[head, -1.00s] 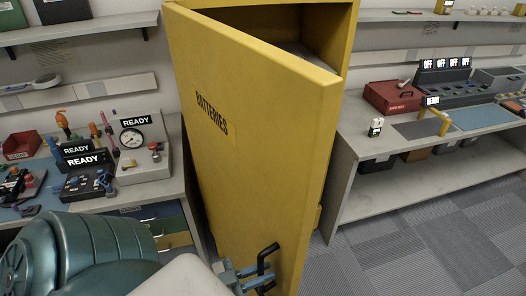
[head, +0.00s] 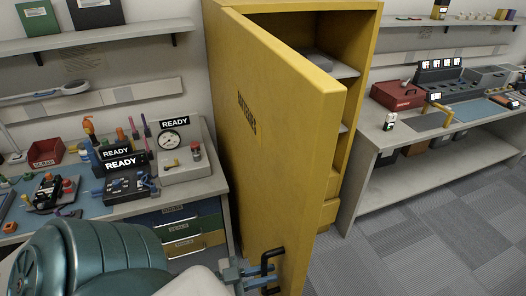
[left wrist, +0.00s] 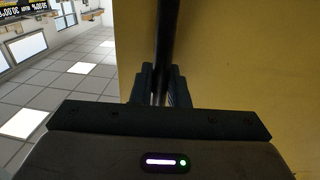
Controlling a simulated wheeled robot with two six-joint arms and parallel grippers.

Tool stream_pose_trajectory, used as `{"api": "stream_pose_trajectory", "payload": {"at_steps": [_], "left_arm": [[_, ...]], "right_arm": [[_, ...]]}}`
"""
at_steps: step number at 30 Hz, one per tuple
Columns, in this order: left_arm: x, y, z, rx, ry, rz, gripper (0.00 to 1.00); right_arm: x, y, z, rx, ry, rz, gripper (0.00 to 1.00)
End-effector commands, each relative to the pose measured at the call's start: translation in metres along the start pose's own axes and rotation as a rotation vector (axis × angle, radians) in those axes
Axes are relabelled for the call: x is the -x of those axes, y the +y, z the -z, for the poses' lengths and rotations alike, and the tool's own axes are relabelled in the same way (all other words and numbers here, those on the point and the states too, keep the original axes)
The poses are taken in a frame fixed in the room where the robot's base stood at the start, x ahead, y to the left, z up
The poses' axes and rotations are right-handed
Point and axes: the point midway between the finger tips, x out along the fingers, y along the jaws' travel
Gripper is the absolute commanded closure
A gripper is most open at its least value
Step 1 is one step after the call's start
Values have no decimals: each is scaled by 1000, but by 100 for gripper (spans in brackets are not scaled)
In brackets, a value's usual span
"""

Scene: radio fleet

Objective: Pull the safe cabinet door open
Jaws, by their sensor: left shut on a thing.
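The yellow safe cabinet (head: 318,18) stands in the middle of the head view. Its tall door (head: 270,150), labelled for batteries, is swung well open toward me, and shelves show inside. A black bar handle (head: 270,258) is near the door's lower free edge. My left gripper (head: 258,275) is shut on this handle. In the left wrist view the fingers (left wrist: 161,85) close around the dark vertical bar (left wrist: 166,35), beside the yellow door face (left wrist: 240,80). My right gripper is not in view.
A workbench (head: 215,180) with a gauge box, READY signs and tools stands left of the cabinet. Another bench (head: 375,137) with a red box (head: 398,95) stands at the right. The grey carpet (head: 430,225) at the lower right is clear.

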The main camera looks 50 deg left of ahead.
Motion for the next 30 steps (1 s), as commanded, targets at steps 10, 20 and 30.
{"api": "stream_pose_trajectory", "payload": {"at_steps": [10,20,30], "left_arm": [[0,-1,-1,0,-4,2,100],[0,0,0,0,-1,1,68],[8,0,1,1,-2,-3,68]], "right_arm": [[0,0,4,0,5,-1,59],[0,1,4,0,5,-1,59],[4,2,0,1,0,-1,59]]}}
